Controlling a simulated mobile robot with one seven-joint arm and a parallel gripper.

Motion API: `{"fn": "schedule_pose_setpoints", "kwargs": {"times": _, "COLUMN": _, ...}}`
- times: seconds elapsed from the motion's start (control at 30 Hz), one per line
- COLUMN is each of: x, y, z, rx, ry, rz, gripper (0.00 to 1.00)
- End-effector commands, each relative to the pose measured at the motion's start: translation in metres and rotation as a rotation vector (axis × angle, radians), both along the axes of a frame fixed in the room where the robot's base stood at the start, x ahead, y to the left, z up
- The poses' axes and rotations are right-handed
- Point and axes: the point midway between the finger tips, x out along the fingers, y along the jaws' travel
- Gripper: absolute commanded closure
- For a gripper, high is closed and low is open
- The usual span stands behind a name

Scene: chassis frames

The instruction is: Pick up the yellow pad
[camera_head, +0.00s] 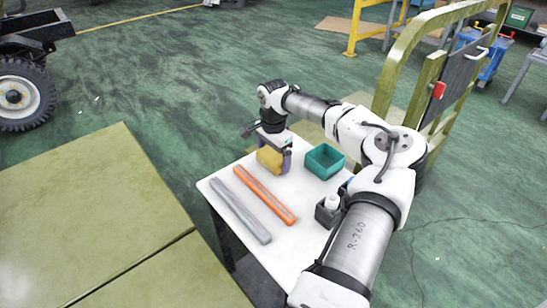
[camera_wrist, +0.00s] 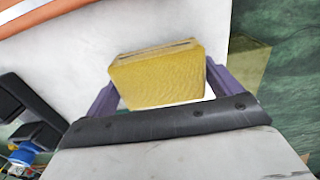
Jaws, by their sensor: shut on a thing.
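The yellow pad (camera_head: 269,159) is a block-like piece at the far end of the white table. My gripper (camera_head: 272,153) points down over it, with its fingers on either side. In the wrist view the yellow pad (camera_wrist: 158,78) sits between the two purple fingers of my gripper (camera_wrist: 160,88), which is shut on it.
On the white table (camera_head: 290,250) lie an orange bar (camera_head: 265,195) and a grey bar (camera_head: 238,204). A teal open bin (camera_head: 325,162) stands right of the pad. A dark holder with a white bottle (camera_head: 331,203) is near my arm. A green platform (camera_head: 80,215) is at left.

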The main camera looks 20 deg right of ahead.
Motion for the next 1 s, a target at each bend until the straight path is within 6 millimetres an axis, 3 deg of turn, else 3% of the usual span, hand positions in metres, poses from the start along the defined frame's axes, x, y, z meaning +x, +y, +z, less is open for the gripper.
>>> {"fn": "schedule_pose_setpoints", "kwargs": {"times": 0.23, "x": 0.001, "y": 0.000, "z": 0.037, "rx": -0.001, "ry": -0.004, "rz": 0.000, "gripper": 0.32}}
{"fn": "schedule_pose_setpoints", "kwargs": {"times": 0.7, "x": 0.001, "y": 0.000, "z": 0.155, "rx": 0.000, "ry": -0.003, "rz": -0.001, "gripper": 0.32}}
{"fn": "schedule_pose_setpoints", "kwargs": {"times": 1.0, "x": 0.000, "y": 0.000, "z": 0.191, "rx": 0.000, "ry": -0.001, "rz": 0.000, "gripper": 0.32}}
